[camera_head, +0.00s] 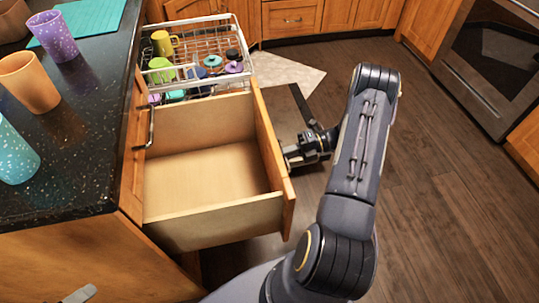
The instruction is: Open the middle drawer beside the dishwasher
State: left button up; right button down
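A wooden drawer (210,232) beside the dishwasher stands pulled well out, and its pale inside is empty. Its front panel (270,150) is seen nearly edge-on, and its outer face and handle are mostly hidden. My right gripper (290,156) is at the outer side of this front panel, around mid-width. Its fingertips are too small and covered to show whether they grip a handle. The dishwasher rack (208,42) is out just behind the drawer. A small grey part at the bottom left edge may belong to my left gripper (77,295); its fingers cannot be made out.
The rack holds several cups. A dark speckled counter (80,135) at left carries an orange cup (30,82), a purple cup (53,36), a teal cup (15,155) and a teal mat (85,22). An oven (485,62) stands far right. Wooden floor (440,190) at right is clear.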

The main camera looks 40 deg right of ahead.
pick_arm(q)
jog(key=shift+s+d, duration=0.1)
jog(key=shift+d, duration=0.2)
pick_arm(e)
jog(key=shift+f+v, duration=0.2)
jog(key=shift+v, duration=0.8)
jog(key=c, duration=1.6)
grip_release()
pick_arm(q)
jog(key=shift+r+p, duration=0.3)
pick_arm(e)
jog(key=v, duration=0.8)
jog(key=shift+f, duration=0.1)
